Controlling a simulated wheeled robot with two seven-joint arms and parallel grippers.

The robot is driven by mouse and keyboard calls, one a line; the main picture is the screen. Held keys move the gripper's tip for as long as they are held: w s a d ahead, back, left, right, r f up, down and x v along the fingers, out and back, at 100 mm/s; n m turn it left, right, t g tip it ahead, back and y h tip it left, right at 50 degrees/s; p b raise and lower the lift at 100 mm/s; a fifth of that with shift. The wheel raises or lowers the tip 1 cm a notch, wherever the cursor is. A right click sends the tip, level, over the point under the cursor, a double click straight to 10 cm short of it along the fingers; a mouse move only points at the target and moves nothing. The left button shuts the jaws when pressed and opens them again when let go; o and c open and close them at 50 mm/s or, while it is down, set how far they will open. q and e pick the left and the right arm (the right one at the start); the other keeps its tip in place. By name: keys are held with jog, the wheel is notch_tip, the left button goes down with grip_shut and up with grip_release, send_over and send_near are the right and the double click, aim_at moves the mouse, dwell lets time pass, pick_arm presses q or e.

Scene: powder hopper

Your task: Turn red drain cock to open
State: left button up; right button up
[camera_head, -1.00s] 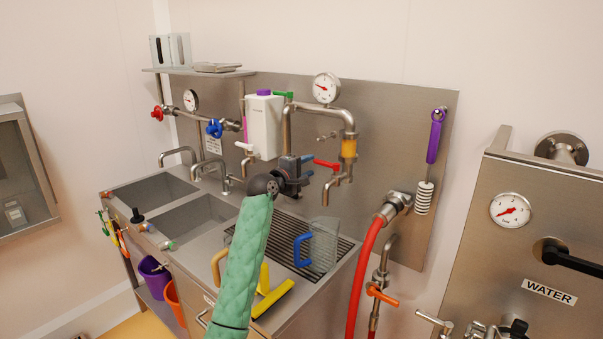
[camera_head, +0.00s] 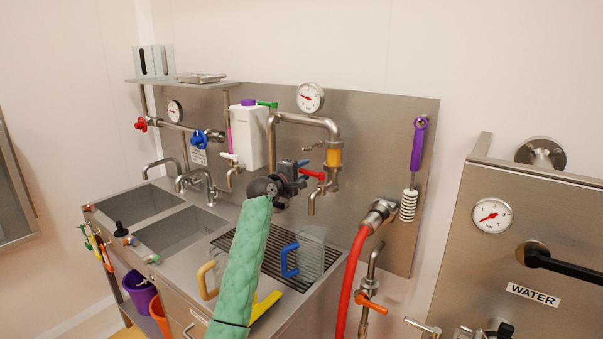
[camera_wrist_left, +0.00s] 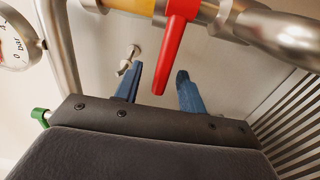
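The red drain cock (camera_head: 314,174) is a short red lever on the steel pipe below the amber sight glass (camera_head: 334,157). In the left wrist view the red lever (camera_wrist_left: 174,45) hangs down from the pipe, its free end between the lines of my two blue fingers. My left gripper (camera_head: 304,172) is just left of the lever in the head view. Its fingers, seen in the left wrist view (camera_wrist_left: 160,76), are open with a gap on both sides of the lever. I see no clear contact. My right gripper is not in view.
A clear jug with a blue handle (camera_head: 289,260) stands on the drain grate (camera_head: 262,262) below. A white container (camera_head: 252,138) and a gauge (camera_head: 310,97) are close by. A red hose (camera_head: 350,275) hangs to the right. Sinks (camera_head: 180,232) are at left.

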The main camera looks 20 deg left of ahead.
aim_at(303, 173)
pick_arm(q)
jog(key=c, duration=0.9)
jog(key=shift+o, duration=0.2)
jog(key=shift+p+v, duration=0.45)
jog(key=shift+v, duration=0.4)
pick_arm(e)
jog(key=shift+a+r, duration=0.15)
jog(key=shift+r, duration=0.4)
pick_arm(q)
jog(key=shift+s+d, duration=0.1)
jog(key=shift+s+p, duration=0.55)
jog(key=shift+s, duration=0.2)
jog(key=shift+s+f, duration=0.1)
jog(key=shift+s, duration=0.05)
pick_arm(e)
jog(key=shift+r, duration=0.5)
pick_arm(q)
jog(key=shift+s, duration=0.1)
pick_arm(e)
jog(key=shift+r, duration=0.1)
